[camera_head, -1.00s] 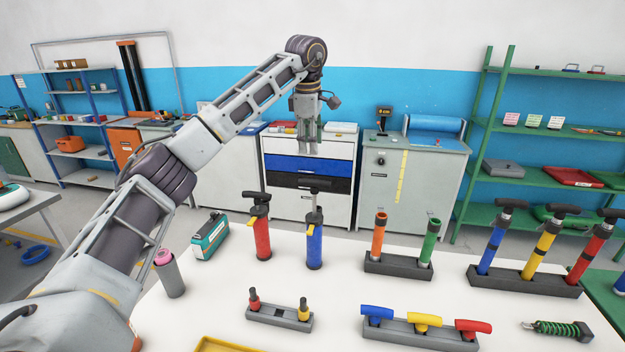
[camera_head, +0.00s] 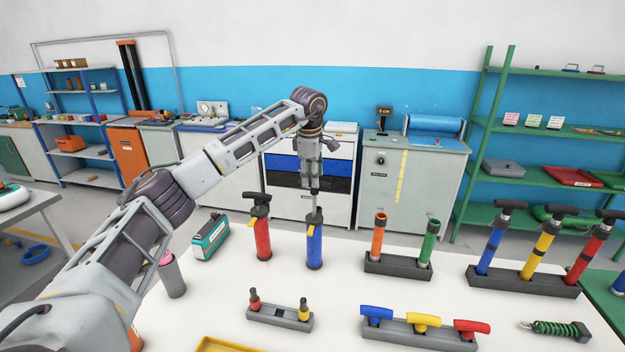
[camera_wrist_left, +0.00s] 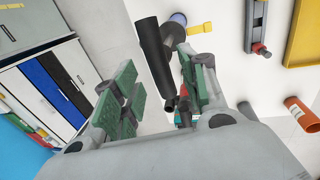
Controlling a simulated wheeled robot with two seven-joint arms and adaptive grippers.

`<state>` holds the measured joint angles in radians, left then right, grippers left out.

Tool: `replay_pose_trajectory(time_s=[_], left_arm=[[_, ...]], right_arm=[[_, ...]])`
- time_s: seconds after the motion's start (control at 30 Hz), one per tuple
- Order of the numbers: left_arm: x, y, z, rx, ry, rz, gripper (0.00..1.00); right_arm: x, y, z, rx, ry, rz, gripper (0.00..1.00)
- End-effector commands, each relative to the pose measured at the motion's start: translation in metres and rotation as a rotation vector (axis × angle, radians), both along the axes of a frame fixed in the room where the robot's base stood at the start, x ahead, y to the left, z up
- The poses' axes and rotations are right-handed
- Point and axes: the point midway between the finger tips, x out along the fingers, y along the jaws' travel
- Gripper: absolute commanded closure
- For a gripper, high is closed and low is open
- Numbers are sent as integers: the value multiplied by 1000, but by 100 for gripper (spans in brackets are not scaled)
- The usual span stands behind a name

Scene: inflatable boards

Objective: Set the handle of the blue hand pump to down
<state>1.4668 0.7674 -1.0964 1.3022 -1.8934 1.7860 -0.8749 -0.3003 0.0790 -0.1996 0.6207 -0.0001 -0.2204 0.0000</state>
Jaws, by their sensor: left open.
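The blue hand pump (camera_head: 314,248) stands upright on the white table, with its thin rod raised out of the blue body. In the head view my left gripper (camera_head: 313,180) is above it, at the height of the rod's top, and largely hides the handle there. In the left wrist view the black handle bar (camera_wrist_left: 153,52) reaches in between the two spread green-padded fingers of my left gripper (camera_wrist_left: 158,88). The fingers are open; contact with the bar cannot be told. The pump's yellow lever (camera_wrist_left: 200,28) shows beyond the handle. My right gripper is not in view.
A red hand pump (camera_head: 263,238) stands close to the left of the blue one. A grey rack with orange and green tubes (camera_head: 395,268) is to the right. A teal case (camera_head: 211,238) and grey cylinder (camera_head: 172,278) stand at left. Front racks hold small parts (camera_head: 280,316).

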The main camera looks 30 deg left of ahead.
Motion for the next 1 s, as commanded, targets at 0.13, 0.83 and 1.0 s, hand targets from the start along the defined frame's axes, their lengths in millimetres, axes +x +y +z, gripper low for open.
replay_pose_trajectory(time_s=[0.13,0.83,1.0], left_arm=[[2,1,-14,1,1,0,57],[4,1,-22,1,0,0,85],[4,1,-22,1,0,0,100]], right_arm=[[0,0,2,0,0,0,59],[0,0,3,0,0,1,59],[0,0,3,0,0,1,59]])
